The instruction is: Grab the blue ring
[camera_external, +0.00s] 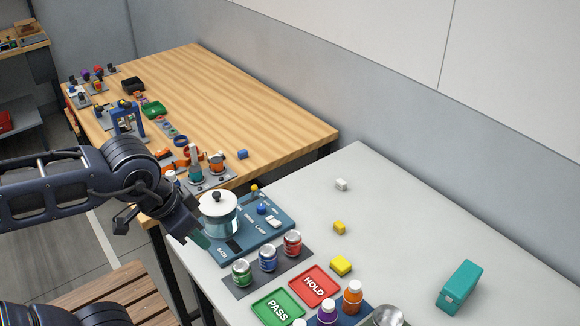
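A small dark blue ring (181,141) lies on the wooden table (235,97), just behind some orange items. It is small in this view. My gripper (201,240) is well in front of it, low beside the left edge of the grey table (390,215) and near the blue panel. I cannot tell whether that piece is a fingertip or something held, nor whether the fingers are apart.
A glass pot with a white lid (217,214) stands on the blue panel (262,238) right by my gripper. Bottles and orange items (195,163) crowd the wooden table's near edge. Cans (268,258) stand further right. The wooden table's right half is clear.

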